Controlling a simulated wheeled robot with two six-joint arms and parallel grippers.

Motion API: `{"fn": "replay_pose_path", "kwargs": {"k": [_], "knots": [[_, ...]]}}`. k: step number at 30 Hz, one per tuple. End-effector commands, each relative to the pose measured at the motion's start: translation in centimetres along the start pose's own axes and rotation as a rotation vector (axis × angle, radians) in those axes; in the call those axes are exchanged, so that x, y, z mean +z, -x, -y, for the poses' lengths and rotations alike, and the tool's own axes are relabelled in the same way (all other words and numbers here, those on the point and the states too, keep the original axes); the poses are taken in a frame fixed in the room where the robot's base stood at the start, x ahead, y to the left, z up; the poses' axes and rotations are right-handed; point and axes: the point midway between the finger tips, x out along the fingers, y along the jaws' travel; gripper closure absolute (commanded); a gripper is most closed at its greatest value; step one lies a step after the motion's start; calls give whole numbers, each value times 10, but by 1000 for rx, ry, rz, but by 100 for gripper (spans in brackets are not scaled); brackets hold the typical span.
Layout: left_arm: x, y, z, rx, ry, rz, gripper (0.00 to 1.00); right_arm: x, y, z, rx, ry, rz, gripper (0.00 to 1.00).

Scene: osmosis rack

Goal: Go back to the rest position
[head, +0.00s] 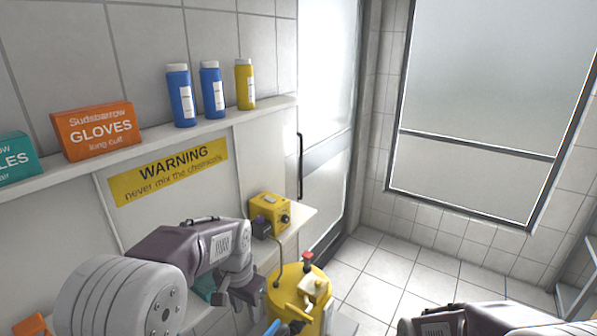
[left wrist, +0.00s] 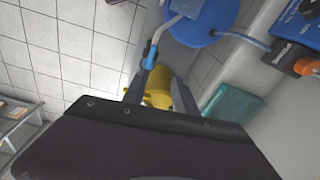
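My left arm comes in from the left in the head view, and its gripper (head: 243,291) points down in front of the wall shelf, left of a yellow canister (head: 297,303). In the left wrist view the two fingers of my left gripper (left wrist: 161,95) stand apart. The yellow canister (left wrist: 158,90) shows beyond the gap, and I see nothing clamped between the fingers. Part of my right arm shows at the bottom right of the head view; its gripper is out of the picture.
A yellow box (head: 269,214) sits on a low shelf by the door. Bottles and an orange gloves box (head: 97,131) stand on the upper shelf. A blue round container (left wrist: 205,22) and a teal box (left wrist: 232,103) are near the left gripper. Tiled floor (head: 400,268) is clear ahead.

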Motion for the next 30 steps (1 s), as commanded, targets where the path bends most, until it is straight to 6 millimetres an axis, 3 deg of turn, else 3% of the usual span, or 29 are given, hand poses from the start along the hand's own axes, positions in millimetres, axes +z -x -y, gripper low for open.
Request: {"fn": "replay_pose_path", "kwargs": {"k": [1,6,9,12,16,30], "knots": [[25,-2,2,2,45,6,66,0,-3,0,0,0,0,100],[108,-23,-10,9,234,14,66,1,-6,0,0,0,0,100],[148,-41,-24,13,340,21,66,1,-6,0,0,0,0,100],[171,-56,-35,16,418,30,66,1,-6,0,0,0,0,100],[163,-58,-31,5,486,-17,66,1,-6,0,0,0,0,100],[163,-58,-32,6,485,-13,66,1,-6,0,0,0,0,100]]}}
